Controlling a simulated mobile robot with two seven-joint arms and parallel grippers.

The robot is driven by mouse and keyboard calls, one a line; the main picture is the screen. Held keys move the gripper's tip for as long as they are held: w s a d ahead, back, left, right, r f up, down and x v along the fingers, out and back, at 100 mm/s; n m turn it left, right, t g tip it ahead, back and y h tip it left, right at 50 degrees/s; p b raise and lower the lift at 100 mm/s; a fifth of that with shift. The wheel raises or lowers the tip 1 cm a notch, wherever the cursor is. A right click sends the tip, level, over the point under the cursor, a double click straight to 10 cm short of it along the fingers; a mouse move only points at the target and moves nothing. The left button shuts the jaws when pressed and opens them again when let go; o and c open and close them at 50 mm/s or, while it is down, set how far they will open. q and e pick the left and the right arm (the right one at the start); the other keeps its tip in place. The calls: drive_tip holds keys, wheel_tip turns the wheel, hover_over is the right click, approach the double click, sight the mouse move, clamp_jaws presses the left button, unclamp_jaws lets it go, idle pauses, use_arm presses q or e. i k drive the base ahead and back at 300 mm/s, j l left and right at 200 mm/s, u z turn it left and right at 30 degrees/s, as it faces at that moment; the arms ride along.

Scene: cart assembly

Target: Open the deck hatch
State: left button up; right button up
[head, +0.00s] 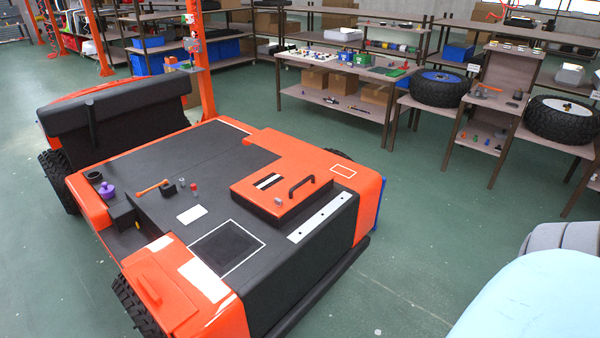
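The deck hatch (278,195) is an orange panel near the right end of the cart's deck. It lies flat and looks shut, with its sides standing a little above the dark deck (190,155). A black arched handle (302,187) stands on its top, near its right side. A black-and-white striped label (268,181) and a small grey knob or latch (278,200) are also on it. What is under the hatch is hidden. Neither of my grippers shows in the head view.
An orange lever (152,188), a purple knob (107,190) and small dark parts are on the cart's left side. A white-outlined black square (226,248) lies in front of the hatch. Workbenches (345,97) with parts and wheels (438,88) stand behind. Green floor (425,220) is clear on the right.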

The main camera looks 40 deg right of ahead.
sight(290, 179)
drive_tip(key=i+l, duration=0.15)
drive_tip(key=l, duration=0.2)
drive_tip(key=i+l, duration=0.15)
drive_tip(key=l, duration=0.2)
drive_tip(key=i+l, duration=0.15)
drive_tip(key=l, duration=0.2)
